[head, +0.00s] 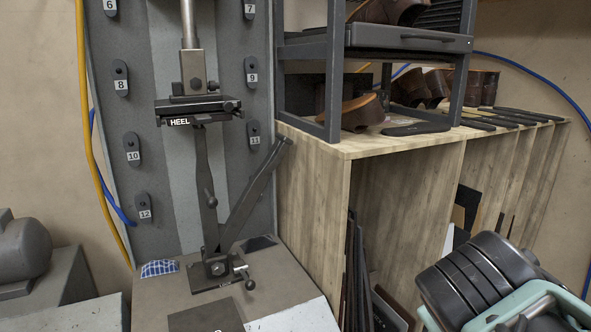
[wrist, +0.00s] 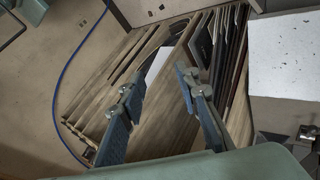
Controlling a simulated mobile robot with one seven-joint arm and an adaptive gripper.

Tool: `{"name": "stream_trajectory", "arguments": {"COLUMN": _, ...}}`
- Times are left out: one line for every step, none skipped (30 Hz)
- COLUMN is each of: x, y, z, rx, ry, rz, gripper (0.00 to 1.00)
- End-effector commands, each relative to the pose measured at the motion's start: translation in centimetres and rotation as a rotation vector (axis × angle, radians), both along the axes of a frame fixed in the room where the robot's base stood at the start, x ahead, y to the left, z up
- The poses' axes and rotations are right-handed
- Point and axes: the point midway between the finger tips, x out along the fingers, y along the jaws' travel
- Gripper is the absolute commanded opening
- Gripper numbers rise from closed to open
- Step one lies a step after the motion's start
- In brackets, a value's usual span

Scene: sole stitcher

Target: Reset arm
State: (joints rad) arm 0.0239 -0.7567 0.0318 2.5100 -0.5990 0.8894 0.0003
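My gripper (wrist: 160,82) shows in the wrist view with its two blue-grey fingers spread apart. Nothing is between the fingertips, so it is open and empty. It points down toward the wooden shelf unit, whose slots hold upright dark sheets and boards (wrist: 232,60). In the head view, part of my arm (head: 490,275), dark and pale green, is at the lower right, in front of the wooden shelf unit (head: 400,205). The fingers cannot be made out in the head view.
The stitching machine (head: 210,200) with its HEEL plate (head: 180,121) stands at left. A rack (head: 410,38) with brown shoes (head: 360,112) and flat dark tools (head: 415,129) is on the wooden top. Blue hose (wrist: 72,75) runs along the left in the wrist view.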

Motion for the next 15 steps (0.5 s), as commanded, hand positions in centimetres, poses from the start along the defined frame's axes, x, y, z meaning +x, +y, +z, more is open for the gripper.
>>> {"name": "stream_trajectory", "arguments": {"x": -0.1, "y": 1.5, "z": -1.0, "rx": 0.086, "ry": 0.000, "rz": -0.015, "gripper": 0.30}}
{"name": "stream_trajectory", "arguments": {"x": -0.2, "y": 2.5, "z": -1.5, "rx": 0.140, "ry": 0.001, "rz": -0.025, "gripper": 0.30}}
{"name": "stream_trajectory", "arguments": {"x": -0.4, "y": 3.8, "z": -2.1, "rx": 0.212, "ry": 0.002, "rz": -0.038, "gripper": 0.30}}
{"name": "stream_trajectory", "arguments": {"x": -0.4, "y": 4.8, "z": -2.5, "rx": 0.264, "ry": 0.002, "rz": -0.048, "gripper": 0.30}}
{"name": "stream_trajectory", "arguments": {"x": -0.5, "y": 5.8, "z": -2.9, "rx": 0.314, "ry": 0.003, "rz": -0.057, "gripper": 0.30}}
{"name": "stream_trajectory", "arguments": {"x": -0.5, "y": 7.1, "z": -3.2, "rx": 0.380, "ry": 0.002, "rz": -0.069, "gripper": 0.30}}
{"name": "stream_trajectory", "arguments": {"x": -0.6, "y": 8.1, "z": -3.4, "rx": 0.430, "ry": 0.004, "rz": -0.078, "gripper": 0.30}}
{"name": "stream_trajectory", "arguments": {"x": -0.6, "y": 9.0, "z": -3.5, "rx": 0.476, "ry": 0.004, "rz": -0.086, "gripper": 0.30}}
{"name": "stream_trajectory", "arguments": {"x": -0.6, "y": 10.3, "z": -3.7, "rx": 0.539, "ry": 0.004, "rz": -0.098, "gripper": 0.30}}
{"name": "stream_trajectory", "arguments": {"x": -0.6, "y": 11.3, "z": -3.7, "rx": 0.586, "ry": 0.005, "rz": -0.106, "gripper": 0.30}}
{"name": "stream_trajectory", "arguments": {"x": -0.6, "y": 12.3, "z": -3.7, "rx": 0.633, "ry": 0.005, "rz": -0.114, "gripper": 0.30}}
{"name": "stream_trajectory", "arguments": {"x": -0.6, "y": 12.0, "z": -1.3, "rx": 0.618, "ry": 0.004, "rz": -0.111, "gripper": 0.30}}
{"name": "stream_trajectory", "arguments": {"x": -0.6, "y": 11.9, "z": -0.5, "rx": 0.614, "ry": 0.005, "rz": -0.111, "gripper": 0.30}}
{"name": "stream_trajectory", "arguments": {"x": -0.6, "y": 11.9, "z": 0.2, "rx": 0.613, "ry": 0.004, "rz": -0.111, "gripper": 0.30}}
{"name": "stream_trajectory", "arguments": {"x": -0.6, "y": 11.9, "z": 1.2, "rx": 0.613, "ry": 0.005, "rz": -0.110, "gripper": 0.30}}
